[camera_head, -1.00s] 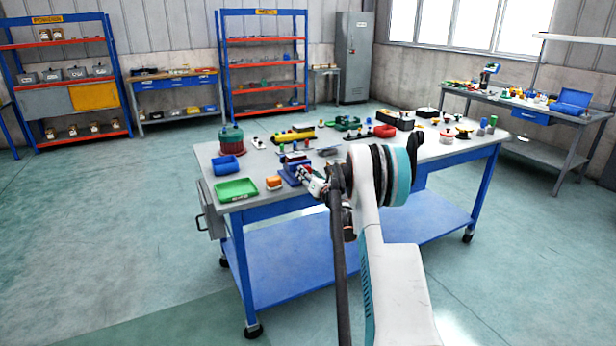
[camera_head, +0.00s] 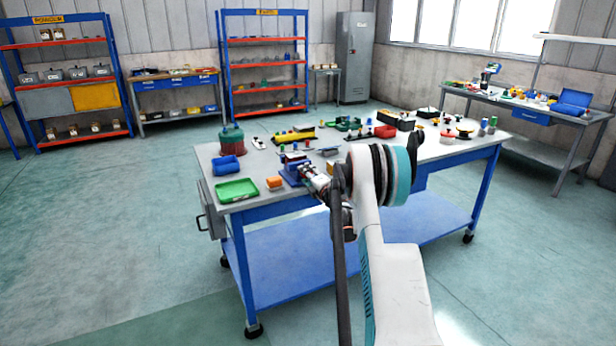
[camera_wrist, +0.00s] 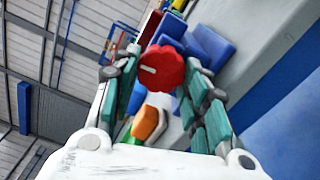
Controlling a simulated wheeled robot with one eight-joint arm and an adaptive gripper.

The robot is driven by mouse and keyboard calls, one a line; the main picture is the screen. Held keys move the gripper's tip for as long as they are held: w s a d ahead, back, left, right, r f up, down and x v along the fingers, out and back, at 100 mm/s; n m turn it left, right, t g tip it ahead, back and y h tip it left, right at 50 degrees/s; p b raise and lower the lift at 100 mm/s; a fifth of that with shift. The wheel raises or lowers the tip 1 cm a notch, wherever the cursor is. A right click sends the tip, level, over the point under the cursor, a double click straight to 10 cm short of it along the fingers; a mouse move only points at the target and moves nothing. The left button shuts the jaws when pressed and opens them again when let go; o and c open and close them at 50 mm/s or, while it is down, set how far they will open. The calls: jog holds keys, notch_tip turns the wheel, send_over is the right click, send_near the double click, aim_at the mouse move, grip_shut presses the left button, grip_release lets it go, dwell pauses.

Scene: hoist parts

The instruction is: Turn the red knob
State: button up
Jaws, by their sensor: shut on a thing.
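The red knob (camera_wrist: 162,68), round with a scalloped rim and a short white mark on its face, sits in the middle of the wrist view. My gripper (camera_wrist: 163,72) has its teal-padded fingers on either side of it and is shut on it. Blue parts (camera_wrist: 205,45) show behind the knob. In the head view my gripper (camera_head: 312,180) is at the blue fixture (camera_head: 293,172) near the table's front edge. The knob cannot be made out there, as my arm and gripper cover that spot.
A green tray (camera_head: 237,191), an orange block (camera_head: 274,183) and a blue bin (camera_head: 227,169) lie left of the fixture. A green-topped red pot (camera_head: 231,138) stands behind them. Several small parts fill the back of the table (camera_head: 462,152). Open floor surrounds it.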

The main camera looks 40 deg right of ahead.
jog(key=m, duration=0.5)
jog(key=shift+c, duration=0.2)
jog(key=shift+m, duration=0.3)
jog(key=o, duration=1.1)
jog(key=shift+s, duration=0.1)
jog(key=v, duration=1.2)
jog(key=shift+d, duration=0.1)
